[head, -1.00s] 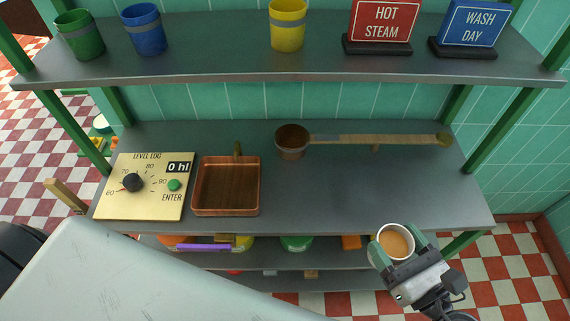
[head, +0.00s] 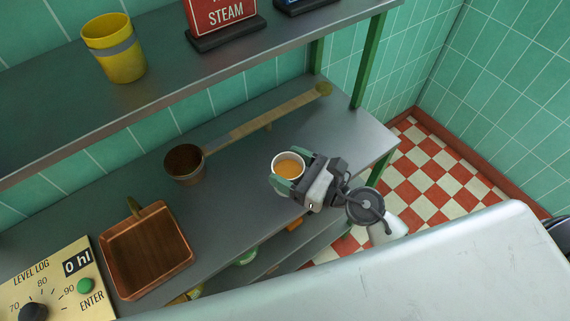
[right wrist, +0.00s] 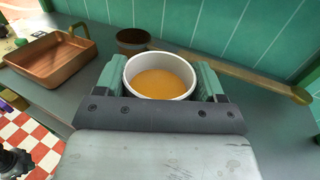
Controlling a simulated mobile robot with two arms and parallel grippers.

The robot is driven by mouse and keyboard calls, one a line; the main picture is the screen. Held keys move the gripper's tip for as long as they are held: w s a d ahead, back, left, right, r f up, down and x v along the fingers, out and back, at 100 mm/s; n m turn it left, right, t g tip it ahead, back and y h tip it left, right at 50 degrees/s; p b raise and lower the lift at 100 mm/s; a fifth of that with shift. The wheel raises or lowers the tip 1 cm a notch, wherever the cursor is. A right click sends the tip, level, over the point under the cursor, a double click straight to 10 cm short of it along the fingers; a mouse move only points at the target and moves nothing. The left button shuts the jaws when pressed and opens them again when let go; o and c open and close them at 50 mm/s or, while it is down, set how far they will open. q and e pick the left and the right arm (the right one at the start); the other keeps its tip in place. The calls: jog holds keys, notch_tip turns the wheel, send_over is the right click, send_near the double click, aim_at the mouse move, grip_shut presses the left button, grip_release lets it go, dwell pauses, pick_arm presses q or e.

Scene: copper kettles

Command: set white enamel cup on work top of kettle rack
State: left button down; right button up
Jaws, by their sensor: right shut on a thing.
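The white enamel cup (head: 288,165) holds an orange-brown liquid and is upright. My right gripper (head: 284,174) is shut on it, with one green finger on each side. In the right wrist view the cup (right wrist: 160,76) sits between the fingers of the gripper (right wrist: 162,85). The cup is over the right part of the grey work top (head: 235,205) of the kettle rack. Its base is hidden, so I cannot tell whether it touches the top. My left gripper is not in view.
A copper ladle (head: 185,165) with a long handle lies behind the cup. A square copper pan (head: 147,250) and the level log panel (head: 50,285) are to the left. The upper shelf (head: 150,105) carries a yellow cup (head: 114,48) and signs. Bare work top surrounds the cup.

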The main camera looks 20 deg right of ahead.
aim_at(289, 163)
jog(key=w+f, duration=0.1)
jog(key=w+d+f, duration=0.1)
jog(key=w, duration=0.1)
jog(key=w+f, duration=0.1)
jog(key=w, duration=0.1)
jog(key=shift+w+d+f+b, duration=0.1)
jog(key=shift+w+d+b, duration=0.15)
jog(key=shift+b, duration=0.15)
jog(key=shift+w+d+f, duration=0.2)
jog(key=shift+w+f, duration=0.1)
jog(key=shift+f, duration=0.05)
jog(key=shift+f+b, duration=0.35)
jog(key=shift+f, duration=1.6)
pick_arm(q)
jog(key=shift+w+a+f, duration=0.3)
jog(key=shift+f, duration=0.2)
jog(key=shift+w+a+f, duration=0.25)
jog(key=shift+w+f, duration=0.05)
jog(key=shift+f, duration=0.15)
pick_arm(e)
jog(key=shift+f, duration=0.15)
jog(key=o, duration=0.9)
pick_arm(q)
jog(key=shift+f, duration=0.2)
pick_arm(e)
jog(key=shift+o, duration=0.2)
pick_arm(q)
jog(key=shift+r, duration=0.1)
